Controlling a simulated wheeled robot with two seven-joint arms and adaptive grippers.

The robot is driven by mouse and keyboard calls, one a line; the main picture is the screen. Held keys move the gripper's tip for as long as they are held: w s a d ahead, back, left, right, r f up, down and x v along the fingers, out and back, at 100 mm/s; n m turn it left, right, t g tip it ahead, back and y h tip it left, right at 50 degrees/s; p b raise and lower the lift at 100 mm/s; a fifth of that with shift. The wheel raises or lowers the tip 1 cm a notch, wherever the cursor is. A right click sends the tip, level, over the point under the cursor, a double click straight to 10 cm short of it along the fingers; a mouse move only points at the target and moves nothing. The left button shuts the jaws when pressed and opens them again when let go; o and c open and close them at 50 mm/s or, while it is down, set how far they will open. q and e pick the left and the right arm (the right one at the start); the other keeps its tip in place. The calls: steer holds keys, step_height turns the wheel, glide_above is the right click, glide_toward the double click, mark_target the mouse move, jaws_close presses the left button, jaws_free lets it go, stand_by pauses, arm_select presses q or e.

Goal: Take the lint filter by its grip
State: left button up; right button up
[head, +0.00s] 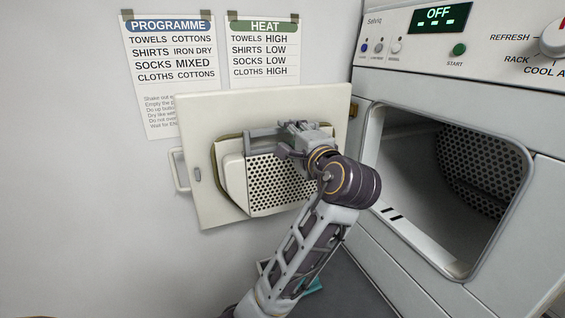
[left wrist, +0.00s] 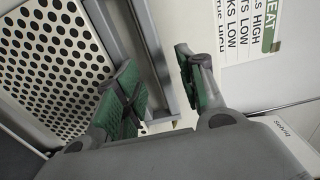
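The lint filter (head: 268,188) is a pale part with a perforated face, set in the inner side of the open dryer door (head: 205,118). Its grey bar grip (head: 261,133) stands out along the filter's upper edge. My left gripper (head: 287,139) is at the right end of the grip and hides part of it. In the left wrist view the gripper (left wrist: 157,66) has its two green-padded fingers apart. The grip (left wrist: 152,45) runs between them, with a gap visible beside the right finger. The perforated filter face (left wrist: 62,50) lies to the left. My right gripper is not visible.
The dryer opening (head: 445,185) with its perforated drum is to the right of the door. The control panel (head: 460,35) reads OFF. Two paper charts, PROGRAMME (head: 170,50) and HEAT (head: 262,52), hang on the wall behind the door.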

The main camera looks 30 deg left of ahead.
mark_target(284, 131)
arm_select(q)
steer(key=shift+p+x, duration=0.4)
steer(key=shift+x, duration=1.2)
steer(key=shift+s, duration=0.1)
steer(key=shift+c, duration=0.3)
jaws_close()
